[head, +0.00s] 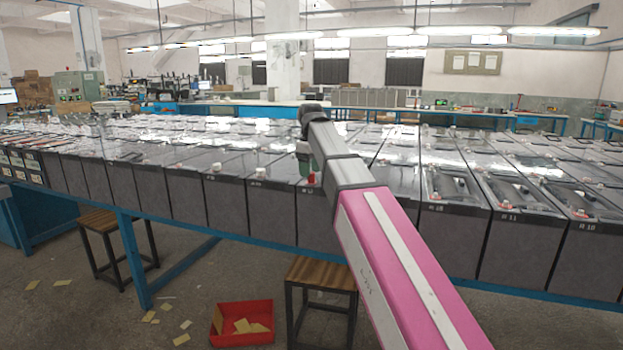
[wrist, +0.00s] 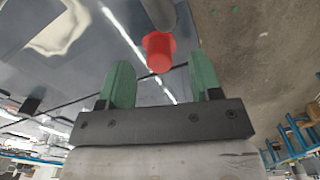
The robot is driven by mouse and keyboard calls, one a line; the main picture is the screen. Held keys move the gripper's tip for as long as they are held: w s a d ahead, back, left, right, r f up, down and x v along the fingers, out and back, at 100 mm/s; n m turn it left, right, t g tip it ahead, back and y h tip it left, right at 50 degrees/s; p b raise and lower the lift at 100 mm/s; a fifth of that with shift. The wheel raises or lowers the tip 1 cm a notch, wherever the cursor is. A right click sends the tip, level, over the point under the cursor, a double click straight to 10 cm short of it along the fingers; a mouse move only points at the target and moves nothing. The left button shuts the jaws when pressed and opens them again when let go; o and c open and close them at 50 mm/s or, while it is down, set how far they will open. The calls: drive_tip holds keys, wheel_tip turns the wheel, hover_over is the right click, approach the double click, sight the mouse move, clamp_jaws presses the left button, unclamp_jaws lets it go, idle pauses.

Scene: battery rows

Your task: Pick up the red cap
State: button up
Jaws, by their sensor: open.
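The red cap (wrist: 159,52) sits at the end of a grey rounded post in the wrist view, at the top middle. My gripper (wrist: 159,62) is open, with one green finger on each side of the cap. Gaps show between the cap and both fingers. In the head view a small red cap (head: 311,179) shows at the front edge of the battery row, just below the green fingers of my gripper (head: 304,163). My arm hides part of the batteries behind it.
Long rows of grey batteries (head: 272,210) fill a blue-framed bench, with other small caps along their front edge. Wooden stools (head: 321,272) and a red bin (head: 243,338) with yellowish pieces stand on the floor in front. Open floor lies at the lower left.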

drive_tip(key=shift+f, duration=0.9)
drive_tip(key=c, duration=1)
drive_tip(key=shift+o, duration=0.2)
drive_tip(key=shift+r, duration=0.1)
wheel_tip(320, 180, up, 10)
drive_tip(key=shift+f, duration=0.1)
drive_tip(key=o, duration=1)
drive_tip(key=shift+c, duration=0.2)
